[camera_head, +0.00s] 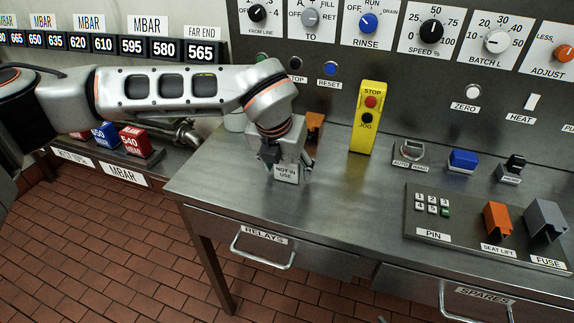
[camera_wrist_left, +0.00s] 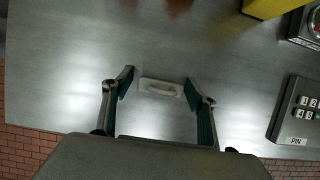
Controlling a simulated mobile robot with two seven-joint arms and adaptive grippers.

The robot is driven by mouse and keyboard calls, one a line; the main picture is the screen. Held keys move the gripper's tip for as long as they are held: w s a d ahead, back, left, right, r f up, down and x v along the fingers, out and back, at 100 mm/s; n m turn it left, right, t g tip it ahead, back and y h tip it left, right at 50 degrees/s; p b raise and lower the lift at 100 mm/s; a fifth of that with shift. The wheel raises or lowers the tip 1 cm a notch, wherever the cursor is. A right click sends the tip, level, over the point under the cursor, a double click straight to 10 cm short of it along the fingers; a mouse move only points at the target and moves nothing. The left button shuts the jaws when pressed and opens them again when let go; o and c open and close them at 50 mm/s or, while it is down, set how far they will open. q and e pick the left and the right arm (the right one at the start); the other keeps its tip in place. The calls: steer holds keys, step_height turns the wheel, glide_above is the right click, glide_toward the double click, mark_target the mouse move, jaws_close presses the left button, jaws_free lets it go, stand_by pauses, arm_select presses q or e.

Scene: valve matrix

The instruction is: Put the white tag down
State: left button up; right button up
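The white tag (camera_head: 286,174), lettered "NOT IN USE", is at the left part of the steel desk (camera_head: 220,180), its lettered face towards the head camera. In the left wrist view the tag (camera_wrist_left: 161,87) shows from above as a pale narrow bar with a raised loop. My left gripper (camera_head: 289,158) is just above and around it. In the wrist view the fingers (camera_wrist_left: 160,88) are spread on either side of the tag, with a small gap at each side. The tag appears to rest on the desk. My right gripper is not in view.
A yellow stop/jog box (camera_head: 369,118) stands right of the gripper, and an orange item (camera_head: 315,127) is close behind it. A panel of knobs (camera_head: 432,32) rises at the back. A PIN keypad (camera_head: 433,205) is further right. Bare desk lies between.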

arm_select(q)
steer(key=shift+s+r, duration=0.1)
steer(key=shift+r, duration=0.5)
steer(key=v, duration=1.1)
steer(key=shift+p, duration=0.4)
steer(key=shift+a, duration=0.1)
steer(key=shift+s, duration=0.1)
